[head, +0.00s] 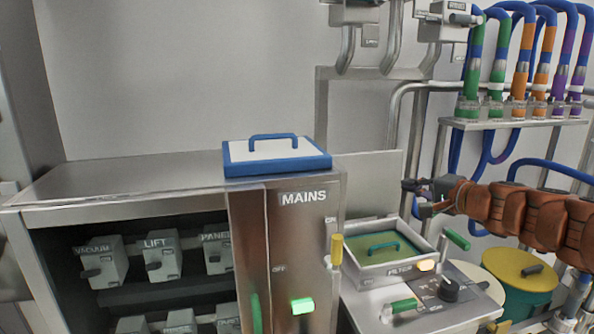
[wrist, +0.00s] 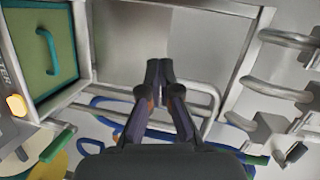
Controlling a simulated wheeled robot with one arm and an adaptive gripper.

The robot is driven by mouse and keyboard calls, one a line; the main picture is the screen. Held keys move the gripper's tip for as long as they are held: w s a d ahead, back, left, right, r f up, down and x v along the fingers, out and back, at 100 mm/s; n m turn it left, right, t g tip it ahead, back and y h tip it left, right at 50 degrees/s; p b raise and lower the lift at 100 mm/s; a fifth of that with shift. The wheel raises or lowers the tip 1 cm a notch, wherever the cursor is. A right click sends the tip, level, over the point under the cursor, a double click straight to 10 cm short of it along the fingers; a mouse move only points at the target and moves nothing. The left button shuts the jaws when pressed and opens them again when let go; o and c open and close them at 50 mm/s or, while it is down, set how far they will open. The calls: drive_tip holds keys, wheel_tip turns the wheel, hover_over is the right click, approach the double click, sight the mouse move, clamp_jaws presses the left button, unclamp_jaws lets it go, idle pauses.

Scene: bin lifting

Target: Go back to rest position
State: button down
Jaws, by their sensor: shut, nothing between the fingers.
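My gripper (head: 418,197) is in the head view at the end of my orange-brown arm, which reaches in from the right edge. It hangs above and to the right of the filter box (head: 345,262), apart from it. In the wrist view my gripper (wrist: 159,65) points at a grey metal panel, with its two dark fingers together and nothing between them. The filter's green lid with a teal handle (wrist: 45,55) shows at the upper left there.
The MAINS cabinet (head: 287,265) carries a white and blue lid (head: 275,155) on top. A shelf with labelled switch boxes (head: 162,255) is at left. Coloured hoses (head: 520,60) stand at upper right. A yellow-topped green bin (head: 520,275) is below my arm.

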drive_tip(key=s+a+f+n+g+y, duration=0.1)
drive_tip(key=s+a+f+n+g, duration=0.3)
drive_tip(key=s+a, duration=0.55)
drive_tip(key=s+a+f+n+g, duration=0.4)
drive_tip(key=s+a+g, duration=0.1)
drive_tip(key=s+a, duration=0.45)
drive_tip(key=s+d+f+n+g+h, duration=0.1)
drive_tip(key=s+d+f+g+h, duration=0.1)
drive_tip(key=s, duration=0.6)
drive_tip(key=s+d+f+n+g+h+p, duration=0.1)
drive_tip(key=s+d+f+g+h, duration=0.1)
drive_tip(key=s+d+f, duration=0.3)
drive_tip(key=s+d+f+g+h+p, duration=0.1)
drive_tip(key=s+d+f+g+h, duration=0.2)
drive_tip(key=s, duration=1)
wheel_tip(320, 180, down, 3)
drive_tip(key=shift+s+d+f+n+h, duration=0.2)
drive_tip(key=shift+d+n+h, duration=0.25)
drive_tip(key=shift+h, duration=0.35)
